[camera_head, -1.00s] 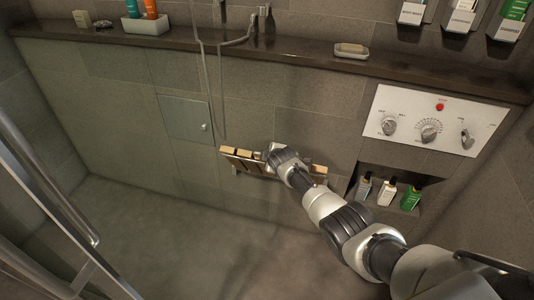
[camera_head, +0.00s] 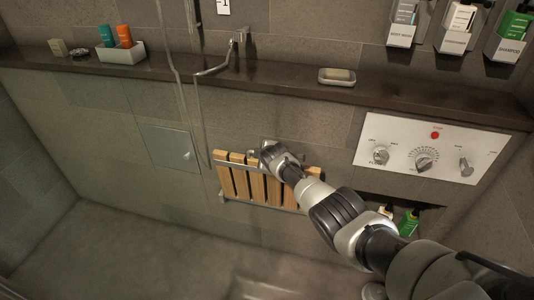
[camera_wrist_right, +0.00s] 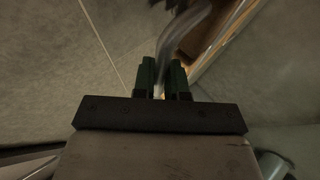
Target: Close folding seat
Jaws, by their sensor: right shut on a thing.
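The folding seat (camera_head: 257,187), with upright wooden slats and grey metal rails, is on the tiled wall below the ledge. Its slats show long and face me, with their ends along the top edge; I cannot tell how close it is to the wall. My right gripper (camera_head: 267,157) is at the seat's upper edge and covers part of it. In the right wrist view, my gripper's dark fingers (camera_wrist_right: 161,78) are shut on a grey bent bar of the seat (camera_wrist_right: 184,36), with wood beside it. My left gripper is not in view.
A dark ledge (camera_head: 270,82) above carries a soap dish (camera_head: 337,78) and a tray of bottles (camera_head: 121,53). A control panel (camera_head: 430,147) is at right, above a niche with bottles (camera_head: 408,222) partly behind my arm. A shower hose hangs left of the seat. The floor in front is clear.

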